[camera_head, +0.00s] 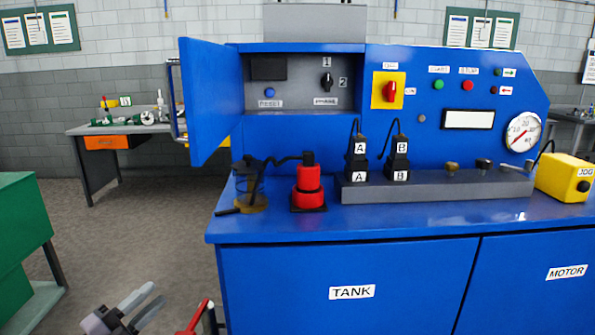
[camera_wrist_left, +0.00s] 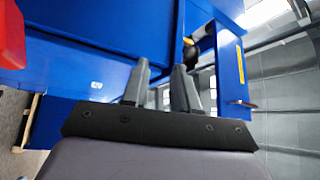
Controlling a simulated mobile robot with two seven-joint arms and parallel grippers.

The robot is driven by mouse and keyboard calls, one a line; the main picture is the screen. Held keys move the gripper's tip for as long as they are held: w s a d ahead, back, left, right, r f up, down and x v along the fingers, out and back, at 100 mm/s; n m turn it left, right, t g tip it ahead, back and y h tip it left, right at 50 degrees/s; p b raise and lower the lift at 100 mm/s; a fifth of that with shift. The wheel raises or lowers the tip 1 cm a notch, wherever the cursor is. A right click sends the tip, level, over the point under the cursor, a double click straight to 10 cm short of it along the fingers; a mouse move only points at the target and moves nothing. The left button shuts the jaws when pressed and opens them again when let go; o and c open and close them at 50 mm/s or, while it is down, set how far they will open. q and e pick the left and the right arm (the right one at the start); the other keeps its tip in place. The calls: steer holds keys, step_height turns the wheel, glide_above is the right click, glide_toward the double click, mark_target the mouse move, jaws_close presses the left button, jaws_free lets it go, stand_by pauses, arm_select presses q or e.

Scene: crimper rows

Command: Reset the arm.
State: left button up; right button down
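My left gripper (camera_head: 141,303) is low at the bottom left of the head view, in front of and to the left of the blue machine (camera_head: 350,270). Its two grey fingers are apart with nothing between them. In the left wrist view the fingers (camera_wrist_left: 160,88) also stand apart and empty, with the machine's blue surfaces behind. My left gripper touches nothing that I can see. My right gripper does not show in either view.
The blue cabinet door (camera_head: 211,100) stands open at the machine's left. On the worktop are a red cylinder (camera_head: 308,190), a glass jar (camera_head: 250,185), a grey block (camera_head: 440,187) with A and B plugs, and a yellow JOG box (camera_head: 566,178). A green cabinet (camera_head: 22,225) stands left.

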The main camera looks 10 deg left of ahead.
arm_select(q)
steer(key=s+d+f+n+g+y, duration=0.3)
steer(key=s+d+f+n, duration=0.4)
steer(key=s+f, duration=0.4)
steer(key=s+d+f+n+g+y, duration=0.3)
steer(key=s+d+f+n+g, duration=0.2)
steer(key=s+f+n, duration=0.5)
steer(key=shift+s+d+f+y, duration=0.3)
steer(key=shift+s+d+f, duration=0.1)
steer(key=shift+d, duration=0.8)
